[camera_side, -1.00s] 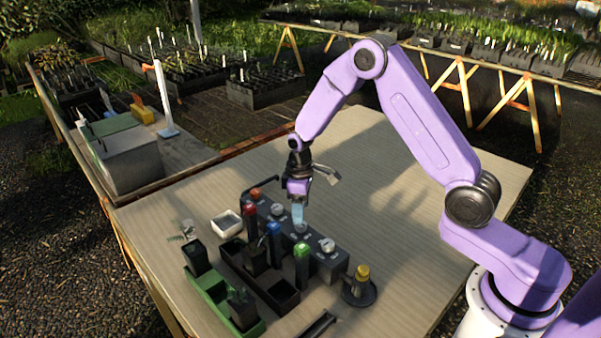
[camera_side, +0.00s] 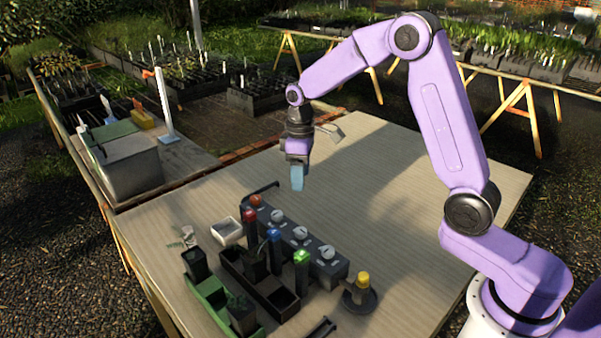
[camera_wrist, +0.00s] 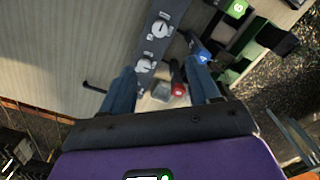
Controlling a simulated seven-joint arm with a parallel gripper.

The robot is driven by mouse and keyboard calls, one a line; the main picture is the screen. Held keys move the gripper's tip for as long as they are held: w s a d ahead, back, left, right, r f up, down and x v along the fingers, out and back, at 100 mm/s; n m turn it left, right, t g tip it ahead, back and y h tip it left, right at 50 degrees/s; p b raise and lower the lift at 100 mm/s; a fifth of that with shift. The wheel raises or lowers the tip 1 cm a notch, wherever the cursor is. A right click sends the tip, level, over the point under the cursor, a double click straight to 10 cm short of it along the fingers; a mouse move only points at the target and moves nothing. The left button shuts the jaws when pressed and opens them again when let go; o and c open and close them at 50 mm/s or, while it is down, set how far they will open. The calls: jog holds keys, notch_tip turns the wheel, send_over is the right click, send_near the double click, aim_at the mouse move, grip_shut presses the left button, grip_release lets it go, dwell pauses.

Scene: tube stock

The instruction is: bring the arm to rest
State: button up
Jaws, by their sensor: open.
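My gripper (camera_side: 297,178) hangs in the air above the table (camera_side: 400,185), pointing down. In the side view it is clear of everything below it. In the wrist view its two blue fingers (camera_wrist: 164,95) are apart with nothing held between them. Below and in front of it stands a dark grey box with several pale knobs (camera_side: 327,268), with a red-topped tube (camera_side: 251,230), a blue-topped tube (camera_side: 274,248) and a green-topped tube (camera_side: 302,270) standing upright beside it.
A black tray (camera_side: 284,300), a green tray (camera_side: 215,296) with pots and a white dish (camera_side: 226,227) lie to the left. The table's back and right are free.

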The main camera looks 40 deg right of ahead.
jog(key=s+a+r+n, duration=0.1)
jog(key=s+a+r, duration=0.15)
jog(key=s, duration=0.55)
jog(key=s+a+r+n, duration=0.2)
jog(key=s+a, duration=0.2)
jog(key=s, duration=0.4)
jog(key=s+d+n, duration=0.1)
jog(key=s+d, duration=0.1)
jog(key=s, duration=0.7)
jog(key=s+d+n, duration=0.1)
jog(key=s, duration=0.8)
jog(key=shift+s+d+n, duration=0.3)
jog(key=shift+s+d, duration=0.1)
